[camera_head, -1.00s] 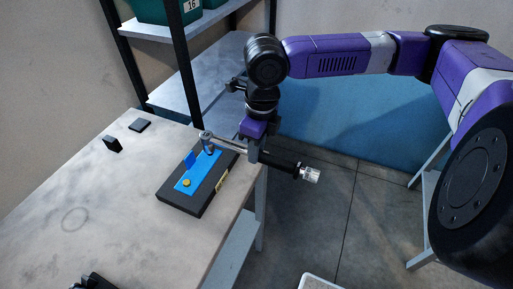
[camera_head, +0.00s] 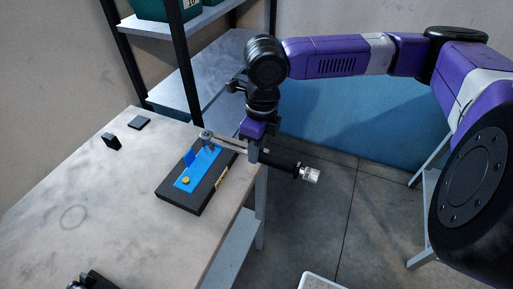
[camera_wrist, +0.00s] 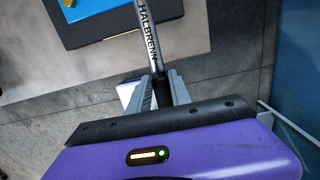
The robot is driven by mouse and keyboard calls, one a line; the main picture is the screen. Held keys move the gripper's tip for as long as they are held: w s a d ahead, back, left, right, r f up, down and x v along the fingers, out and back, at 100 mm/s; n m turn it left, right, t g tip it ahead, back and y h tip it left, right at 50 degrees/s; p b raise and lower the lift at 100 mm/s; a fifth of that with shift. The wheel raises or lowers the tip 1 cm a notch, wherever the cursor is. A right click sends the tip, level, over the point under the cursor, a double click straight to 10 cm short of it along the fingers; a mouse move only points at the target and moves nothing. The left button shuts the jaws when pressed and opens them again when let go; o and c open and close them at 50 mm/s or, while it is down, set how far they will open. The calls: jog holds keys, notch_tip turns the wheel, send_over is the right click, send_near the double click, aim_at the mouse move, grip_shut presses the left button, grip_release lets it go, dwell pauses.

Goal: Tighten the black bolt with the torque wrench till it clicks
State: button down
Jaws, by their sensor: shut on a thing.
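The torque wrench (camera_head: 287,166) has a silver shaft and a black handle with a pale end. Its shaft, marked HALBRENN, also shows in the wrist view (camera_wrist: 148,42). Its head is over the far end of a blue plate (camera_head: 206,166) on a black base. The black bolt cannot be made out; the wrench head covers that spot. My gripper (camera_head: 254,154) is shut on the wrench near where shaft meets handle, just past the table edge. Its fingers (camera_wrist: 160,92) straddle the wrench in the wrist view. A yellow bolt (camera_head: 186,181) sits on the near end of the plate.
The grey table (camera_head: 120,210) has free room left of the base. Two small black blocks (camera_head: 112,142) (camera_head: 139,123) lie at the back left. Dark objects (camera_head: 92,281) sit at the front edge. A shelf rack (camera_head: 188,88) stands behind. The wrench handle hangs over open floor.

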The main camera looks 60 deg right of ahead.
jog(key=shift+f, duration=0.25)
dwell(0.3)
jog(key=c, duration=1.9)
grip_release()
jog(key=shift+c, duration=0.2)
grip_shut()
jog(key=shift+a, duration=0.15)
jog(key=shift+a+m, duration=0.5)
jog(key=shift+a, duration=0.05)
jog(key=shift+a+r, duration=0.1)
